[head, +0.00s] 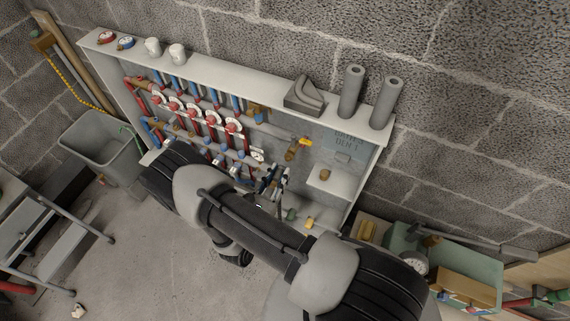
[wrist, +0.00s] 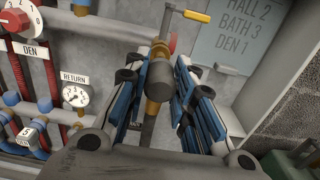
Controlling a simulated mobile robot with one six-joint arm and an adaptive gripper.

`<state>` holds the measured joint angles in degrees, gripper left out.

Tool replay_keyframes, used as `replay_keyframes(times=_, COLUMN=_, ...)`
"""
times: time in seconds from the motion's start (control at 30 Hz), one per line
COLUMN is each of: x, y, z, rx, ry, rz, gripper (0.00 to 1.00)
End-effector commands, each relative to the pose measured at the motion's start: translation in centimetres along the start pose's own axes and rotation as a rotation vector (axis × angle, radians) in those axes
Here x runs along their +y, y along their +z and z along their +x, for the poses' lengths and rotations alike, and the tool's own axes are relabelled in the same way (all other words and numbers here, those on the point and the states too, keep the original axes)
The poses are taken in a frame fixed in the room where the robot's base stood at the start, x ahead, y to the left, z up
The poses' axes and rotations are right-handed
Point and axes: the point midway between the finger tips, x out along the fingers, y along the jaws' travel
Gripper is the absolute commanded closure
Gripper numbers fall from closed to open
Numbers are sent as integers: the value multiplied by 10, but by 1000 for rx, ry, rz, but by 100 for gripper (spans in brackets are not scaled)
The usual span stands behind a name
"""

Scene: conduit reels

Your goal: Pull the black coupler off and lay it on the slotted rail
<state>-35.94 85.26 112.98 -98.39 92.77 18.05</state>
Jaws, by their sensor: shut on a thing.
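A dark grey cylinder, which looks like the black coupler (wrist: 160,73), sits in the middle of the wrist view, with brass fittings above and below it on a vertical line. My gripper (wrist: 159,80) has its blue-and-white fingers on either side of this piece and is shut on it. In the head view my gripper (head: 272,180) is in front of the lower middle of the manifold cabinet, partly behind my arm, and the coupler cannot be made out there. I cannot pick out the slotted rail in either view.
The cabinet (head: 236,59) holds red and blue pipes, dials and a yellow-handled valve (head: 305,142). A small shelf (head: 328,184) carries a brass piece. Grey tubes (head: 351,92) stand on top. A return gauge (wrist: 75,95) is left of my gripper. A green toolbox (head: 480,268) stands right.

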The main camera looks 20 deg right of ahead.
Motion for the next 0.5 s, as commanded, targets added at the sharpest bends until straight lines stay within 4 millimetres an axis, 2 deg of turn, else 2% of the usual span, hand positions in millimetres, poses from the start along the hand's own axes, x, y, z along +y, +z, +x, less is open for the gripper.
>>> replay_keyframes(times=0.5, x=0, y=0, z=-19, rx=0, ry=1, rz=0, gripper=100)
